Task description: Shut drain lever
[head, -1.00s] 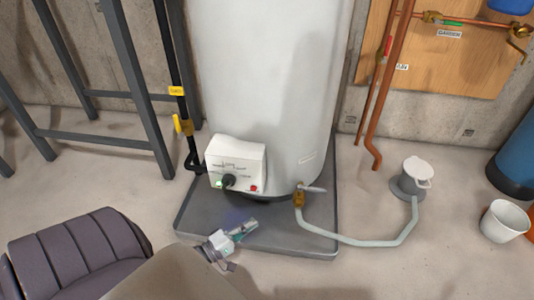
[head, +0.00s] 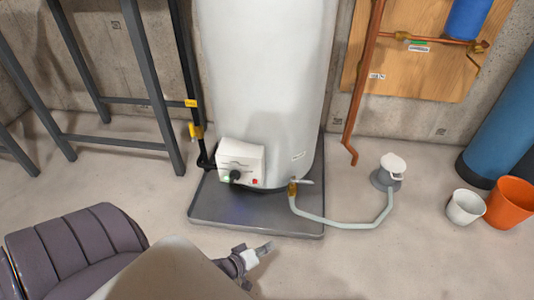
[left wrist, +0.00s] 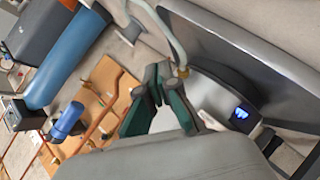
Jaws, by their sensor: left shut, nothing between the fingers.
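The drain lever (head: 306,182) is a small pale grey handle on the brass drain valve (head: 292,188), low on the front right of the white water heater (head: 262,90). It points to the right, crosswise to the hose that drops from the valve. In the left wrist view the brass valve (left wrist: 183,72) shows just beyond the fingers; the lever is not clear there. My left gripper (head: 264,248) is shut and empty, in front of the drain pan and apart from the lever. Its dark green fingers (left wrist: 158,78) meet in the wrist view. My right gripper is not in view.
The grey pan (head: 250,220) surrounds the heater's base. A pale hose (head: 345,224) runs to a floor drain (head: 386,175). A control box (head: 240,163) sits left of the valve. White (head: 465,207) and orange (head: 510,202) buckets stand right.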

